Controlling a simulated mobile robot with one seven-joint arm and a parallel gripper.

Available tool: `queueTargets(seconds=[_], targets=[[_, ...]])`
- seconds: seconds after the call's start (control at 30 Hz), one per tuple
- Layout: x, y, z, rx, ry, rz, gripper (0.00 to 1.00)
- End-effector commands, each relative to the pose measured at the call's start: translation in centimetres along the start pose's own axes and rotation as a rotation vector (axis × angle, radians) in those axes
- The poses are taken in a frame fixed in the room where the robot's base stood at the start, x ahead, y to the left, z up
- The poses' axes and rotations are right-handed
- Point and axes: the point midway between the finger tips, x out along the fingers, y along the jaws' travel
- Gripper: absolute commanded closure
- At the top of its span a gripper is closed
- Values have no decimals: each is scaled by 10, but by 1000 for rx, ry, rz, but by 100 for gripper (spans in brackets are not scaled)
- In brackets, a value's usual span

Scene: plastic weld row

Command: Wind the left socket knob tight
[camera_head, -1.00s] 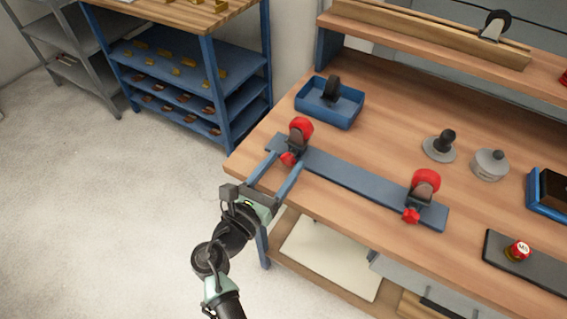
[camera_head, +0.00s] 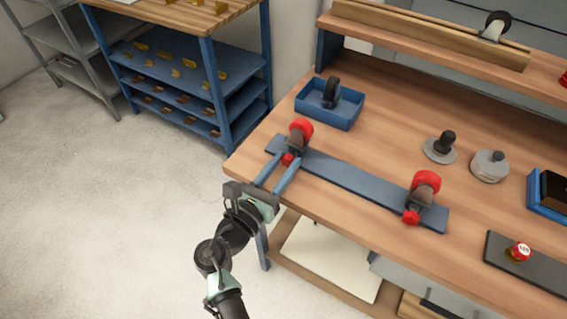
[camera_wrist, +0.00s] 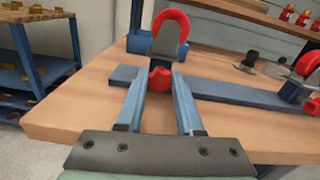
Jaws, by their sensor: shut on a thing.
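The left socket (camera_head: 299,137) stands at the left end of a blue-grey bar on the bench, with a red wheel held in its dark bracket. Its red knob (camera_head: 288,159) faces the bench's front edge. My gripper (camera_head: 284,166) reaches in from the front, its two long blue fingers on either side of the knob. In the wrist view the knob (camera_wrist: 159,79) sits between the fingertips, and the fingers are shut on it. The right socket (camera_head: 424,186) holds a similar red wheel, with its own red knob (camera_head: 411,217) in front.
A blue bin (camera_head: 329,105) with a dark wheel stands behind the left socket. A grey round-based piece (camera_head: 440,148) and a grey canister (camera_head: 489,166) are at the right. A dark mat (camera_head: 515,258) bears a red-topped item. Bare wood lies between.

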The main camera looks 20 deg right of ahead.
Motion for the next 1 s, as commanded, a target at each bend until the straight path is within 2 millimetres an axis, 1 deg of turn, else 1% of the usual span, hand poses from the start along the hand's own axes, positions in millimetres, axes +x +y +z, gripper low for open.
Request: queueTargets(seconds=[0.3,0.4,0.53,0.77,0.8,0.93,1.0], targets=[[0,-1,-3,305,1,0,100],[-1,-1,-2,373,1,1,100],[-1,-1,-1,403,1,1,100],[-1,-1,-1,401,1,0,100],[-1,-1,-1,400,1,0,57],[0,-1,-1,400,1,0,34],[0,-1,-1,400,1,0,34]])
